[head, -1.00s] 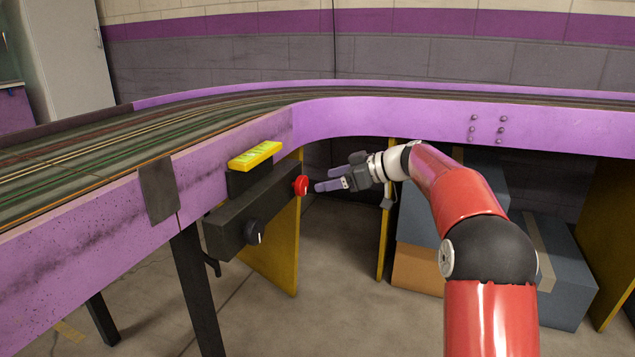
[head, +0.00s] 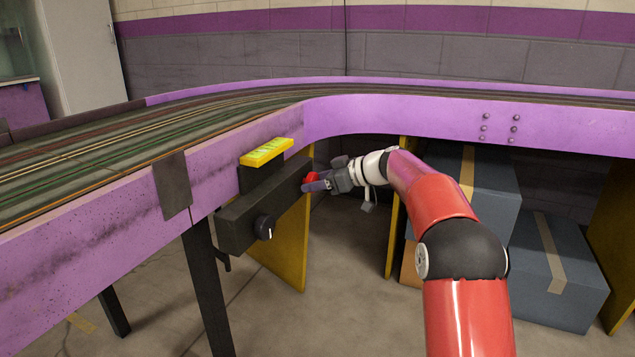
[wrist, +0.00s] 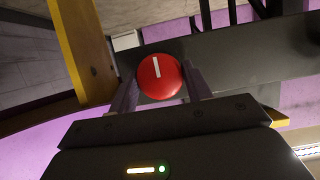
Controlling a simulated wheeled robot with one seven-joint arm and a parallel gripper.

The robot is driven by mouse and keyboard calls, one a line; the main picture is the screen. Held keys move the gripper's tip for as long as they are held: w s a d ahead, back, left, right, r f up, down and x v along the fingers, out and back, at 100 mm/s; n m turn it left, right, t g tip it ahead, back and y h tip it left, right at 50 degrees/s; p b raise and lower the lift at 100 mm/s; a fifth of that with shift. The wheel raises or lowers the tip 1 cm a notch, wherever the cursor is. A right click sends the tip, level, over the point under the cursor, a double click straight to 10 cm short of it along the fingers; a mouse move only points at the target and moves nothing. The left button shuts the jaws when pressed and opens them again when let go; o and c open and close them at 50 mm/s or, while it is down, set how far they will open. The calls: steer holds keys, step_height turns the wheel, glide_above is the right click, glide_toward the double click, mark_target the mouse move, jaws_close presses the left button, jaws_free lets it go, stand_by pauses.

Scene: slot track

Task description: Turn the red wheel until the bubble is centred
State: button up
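In the wrist view the red wheel (wrist: 160,78) is a round knob with a white mark pointing up, leaning slightly left. My gripper (head: 314,184) is at the wheel, with one finger on each side of it. In the wrist view my gripper (wrist: 160,88) looks open around the wheel, its fingertips very close to the rim; contact cannot be told. The yellow level (head: 266,152) with a green vial sits above the box. Its bubble is too small to make out.
The dark box (head: 240,222) carries a black knob (head: 265,227) on its front. A yellow panel (head: 293,245) stands behind it under the track. Blue-grey boxes (head: 560,290) lie under the track at right. The floor before the box is clear.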

steer(key=c, duration=0.4)
steer(key=m+p, duration=0.1)
steer(key=p, duration=0.1)
steer(key=m+g+p, duration=0.1)
steer(key=p, duration=0.1)
steer(key=shift+w+d+r+y, duration=0.15)
steer(key=shift+r+y, duration=0.1)
steer(key=shift+y, duration=0.15)
steer(key=m+g+p, duration=0.1)
steer(key=m+p, duration=0.1)
steer(key=p, duration=0.1)
steer(key=m+g+y+p, duration=0.1)
steer(key=m+p, duration=0.1)
steer(key=shift+w+f+g+p, duration=0.1)
steer(key=shift+g+p, duration=0.2)
steer(key=shift+p, duration=0.1)
steer(key=shift+f+m+g+y+p, duration=0.2)
steer(key=shift+m+y+p, duration=0.45)
steer(key=shift+m, duration=0.5)
steer(key=shift+f+m+g+y+p, duration=0.1)
steer(key=shift+m+g+y+p, duration=0.4)
steer(key=shift+m, duration=0.7)
steer(key=shift+f+m+g+y+p, duration=0.15)
steer(key=shift+m+y+p, duration=0.4)
steer(key=shift+m+p, duration=0.5)
steer(key=o, duration=0.9)
